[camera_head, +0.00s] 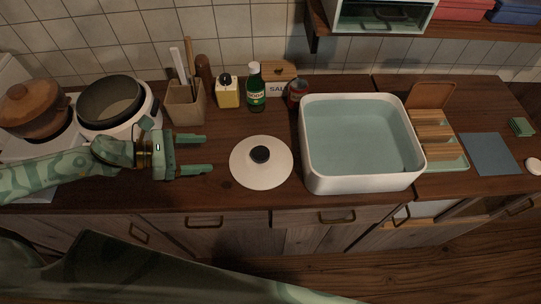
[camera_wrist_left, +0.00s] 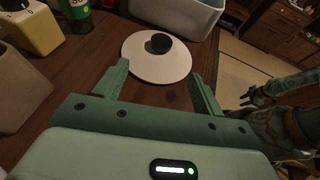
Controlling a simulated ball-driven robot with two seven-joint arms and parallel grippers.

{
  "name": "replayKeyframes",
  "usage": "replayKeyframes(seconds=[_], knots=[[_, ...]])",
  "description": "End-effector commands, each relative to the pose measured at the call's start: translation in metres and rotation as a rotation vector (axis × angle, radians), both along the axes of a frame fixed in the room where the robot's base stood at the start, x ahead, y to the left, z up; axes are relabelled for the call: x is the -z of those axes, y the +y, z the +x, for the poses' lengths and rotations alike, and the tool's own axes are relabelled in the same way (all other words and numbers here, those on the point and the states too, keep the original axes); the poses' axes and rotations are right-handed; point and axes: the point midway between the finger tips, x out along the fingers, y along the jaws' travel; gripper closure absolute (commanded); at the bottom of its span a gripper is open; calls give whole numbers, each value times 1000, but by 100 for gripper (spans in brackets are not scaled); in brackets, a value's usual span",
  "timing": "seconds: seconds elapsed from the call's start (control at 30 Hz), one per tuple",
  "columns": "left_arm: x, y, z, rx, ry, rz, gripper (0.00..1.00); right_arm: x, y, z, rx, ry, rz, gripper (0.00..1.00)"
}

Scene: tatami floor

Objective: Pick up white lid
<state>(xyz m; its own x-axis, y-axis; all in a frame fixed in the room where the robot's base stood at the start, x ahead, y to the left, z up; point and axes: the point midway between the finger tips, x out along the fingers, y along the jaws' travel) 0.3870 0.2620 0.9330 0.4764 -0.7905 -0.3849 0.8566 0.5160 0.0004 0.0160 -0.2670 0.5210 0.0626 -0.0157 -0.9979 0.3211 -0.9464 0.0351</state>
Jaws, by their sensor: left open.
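The white lid (camera_head: 247,174) is round with a black knob (camera_head: 260,154). It lies flat on the wooden counter, knob up, left of the white basin. My left gripper (camera_head: 208,153) is open and empty, just left of the lid, with its fingers pointing at it. In the left wrist view the lid (camera_wrist_left: 158,70) lies ahead of and between the open fingers (camera_wrist_left: 160,80), apart from them. My right gripper (camera_wrist_left: 256,96) seems to show small at the right of the left wrist view; its jaws are unclear.
A white basin (camera_head: 312,178) stands right of the lid. The counter's front edge is near the lid.

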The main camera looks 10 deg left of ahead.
Motion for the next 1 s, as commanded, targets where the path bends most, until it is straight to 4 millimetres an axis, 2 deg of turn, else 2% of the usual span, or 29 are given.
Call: replayKeyframes(seconds=[0.2,0.3,0.57,0.8,1.0], knots=[[19,-45,28,1,-5,-4,31,-1,21,-6,5,7,28,64],[27,-61,37,1,-3,-3,31,-2,24,-6,4,7,31,64],[38,-81,48,1,0,-1,31,-2,16,-5,2,7,20,64],[54,-112,62,0,-2,-2,31,-1,14,-5,4,6,18,64],[58,-119,66,0,-1,-1,31,-1,12,-4,4,5,14,64]])
